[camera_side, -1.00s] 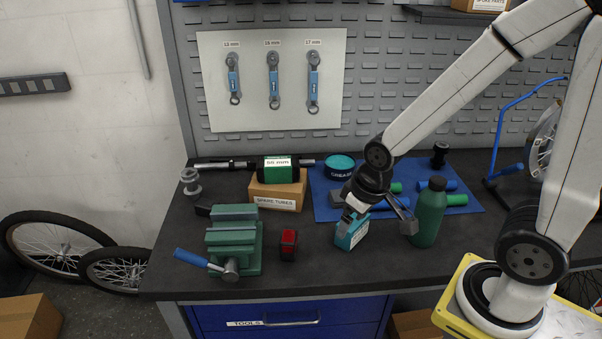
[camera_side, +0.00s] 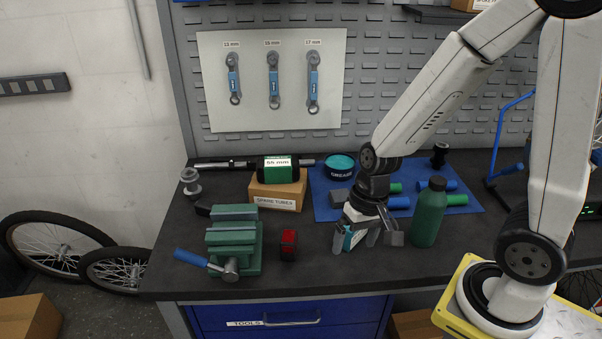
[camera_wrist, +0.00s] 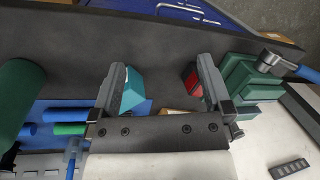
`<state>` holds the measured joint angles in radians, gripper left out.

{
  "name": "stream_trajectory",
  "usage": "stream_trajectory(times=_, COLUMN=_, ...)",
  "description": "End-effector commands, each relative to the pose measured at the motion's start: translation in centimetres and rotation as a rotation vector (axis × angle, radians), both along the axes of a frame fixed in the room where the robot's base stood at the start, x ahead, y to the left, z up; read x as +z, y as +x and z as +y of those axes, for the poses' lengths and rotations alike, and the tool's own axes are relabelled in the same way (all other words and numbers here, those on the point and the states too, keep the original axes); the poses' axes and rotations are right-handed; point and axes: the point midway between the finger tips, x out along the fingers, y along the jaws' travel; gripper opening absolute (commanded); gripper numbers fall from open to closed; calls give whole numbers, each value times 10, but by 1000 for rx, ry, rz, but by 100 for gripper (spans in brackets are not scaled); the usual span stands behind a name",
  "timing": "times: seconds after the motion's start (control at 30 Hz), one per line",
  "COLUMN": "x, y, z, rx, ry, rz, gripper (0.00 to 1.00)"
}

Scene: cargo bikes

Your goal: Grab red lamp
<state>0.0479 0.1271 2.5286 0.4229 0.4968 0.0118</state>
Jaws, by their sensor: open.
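The red lamp (camera_side: 288,244), a small red and black block, stands on the dark bench right of the green vise. In the wrist view the lamp (camera_wrist: 191,79) shows beside the right finger. My gripper (camera_side: 357,245) is open and points down, low over the bench, to the right of the lamp and apart from it. A teal and white box (camera_side: 350,238) is at my fingers and partly hidden by them. In the wrist view the box (camera_wrist: 133,88) shows just inside the left finger of my gripper (camera_wrist: 161,65); whether they touch I cannot tell.
The green vise (camera_side: 234,243) with a blue handle stands left of the lamp. A green bottle (camera_side: 429,212) stands close right of my gripper. A spare tubes box (camera_side: 276,191) and grease tub (camera_side: 339,167) are behind. The bench between lamp and gripper is clear.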

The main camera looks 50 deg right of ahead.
Motion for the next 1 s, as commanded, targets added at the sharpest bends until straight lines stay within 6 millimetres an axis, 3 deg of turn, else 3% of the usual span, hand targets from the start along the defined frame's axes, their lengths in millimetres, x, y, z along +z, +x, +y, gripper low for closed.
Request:
stream_trajectory(times=0.23, x=-11, y=-3, z=24, rx=-302, ry=201, rz=155, gripper=100)
stream_trajectory(times=0.47, x=-14, y=8, z=45, rx=-580, ry=398, rz=271, gripper=100)
stream_trajectory(times=0.73, x=-15, y=36, z=60, rx=-907, ry=641, rz=366, gripper=100)
stream_trajectory(times=1.0, x=-16, y=77, z=55, rx=-1231, ry=892, rz=403, gripper=100)
